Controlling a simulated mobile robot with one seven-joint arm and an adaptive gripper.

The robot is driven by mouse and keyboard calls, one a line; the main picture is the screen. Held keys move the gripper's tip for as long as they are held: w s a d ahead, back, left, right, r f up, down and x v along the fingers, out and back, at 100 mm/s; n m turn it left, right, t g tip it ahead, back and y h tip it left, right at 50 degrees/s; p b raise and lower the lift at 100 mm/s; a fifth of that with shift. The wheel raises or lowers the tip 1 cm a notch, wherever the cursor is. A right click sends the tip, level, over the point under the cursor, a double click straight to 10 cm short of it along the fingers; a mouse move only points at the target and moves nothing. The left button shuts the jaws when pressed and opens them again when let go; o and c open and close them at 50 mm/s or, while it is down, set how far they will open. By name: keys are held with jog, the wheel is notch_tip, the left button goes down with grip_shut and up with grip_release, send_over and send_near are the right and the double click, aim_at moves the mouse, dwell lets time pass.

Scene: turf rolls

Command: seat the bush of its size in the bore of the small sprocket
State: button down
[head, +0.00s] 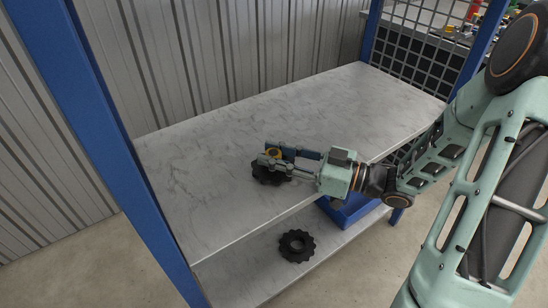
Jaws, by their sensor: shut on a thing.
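My gripper (275,157) reaches in from the right over the upper shelf, its fingers pointing left. I cannot tell for certain which sprocket is the smaller.
The grey marbled upper shelf (200,165) is otherwise clear. Blue posts (108,130) stand at its corners, with a wire mesh panel (425,65) at the right end. A blue bin (352,210) stands on the lower shelf, below my gripper's wrist. A corrugated wall is behind.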

jog(key=shift+f, duration=0.15)
jog(key=c, duration=1.6)
grip_release()
jog(key=shift+r, duration=0.25)
jog(key=shift+s+d, duration=0.1)
jog(key=shift+d, duration=0.25)
jog(key=p+v, duration=0.3)
jog(key=v, duration=0.8)
jog(key=shift+d+f, duration=0.1)
jog(key=shift+d, duration=0.1)
